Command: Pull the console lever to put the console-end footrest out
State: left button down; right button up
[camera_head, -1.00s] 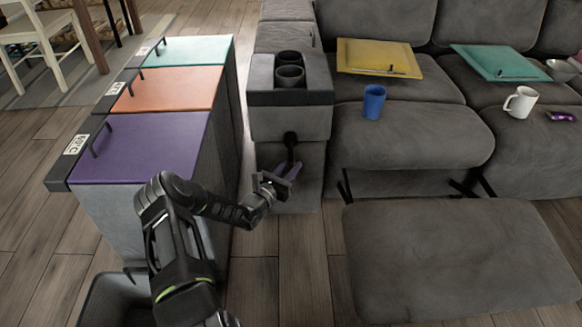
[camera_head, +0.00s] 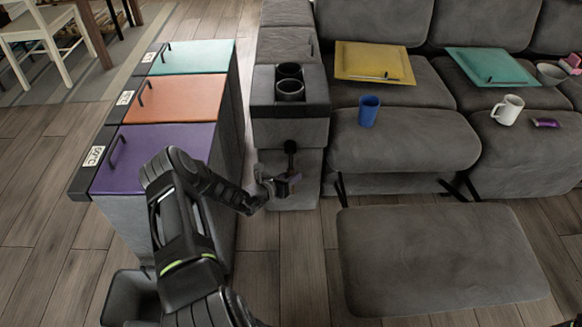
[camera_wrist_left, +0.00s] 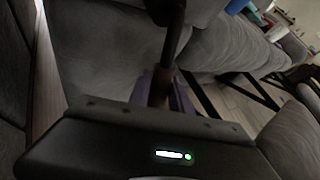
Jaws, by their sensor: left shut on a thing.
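The dark console lever (camera_head: 290,152) hangs on the front of the grey console (camera_head: 288,130), below its two cup holders. It also shows as a dark rod in the left wrist view (camera_wrist_left: 166,45). My left gripper (camera_head: 286,184) is at the lever's lower end, shut on it; the exact contact is partly hidden by the gripper. Its purple fingers show beside the rod in the wrist view. The console-end footrest (camera_head: 440,260) is a grey padded panel extended in front of the sofa seat nearest the console.
Narrow floor shows between cabinet and console.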

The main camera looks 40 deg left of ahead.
pick_arm(q)
jog(key=shift+s+d+r+g+p, duration=0.2)
jog(key=shift+s+r+g+p, duration=0.1)
jog(key=shift+g+p, duration=0.15)
jog(key=shift+f, duration=0.1)
jog(key=c, duration=1.5)
grip_release()
jog(key=shift+d, duration=0.1)
jog(key=shift+a+p+v, duration=0.15)
jog(key=shift+p+v, duration=0.35)
jog(key=shift+v, duration=1.45)
jog(key=shift+a+p+v, duration=0.15)
jog(key=shift+p+v, duration=0.35)
jog(key=shift+v, duration=1.45)
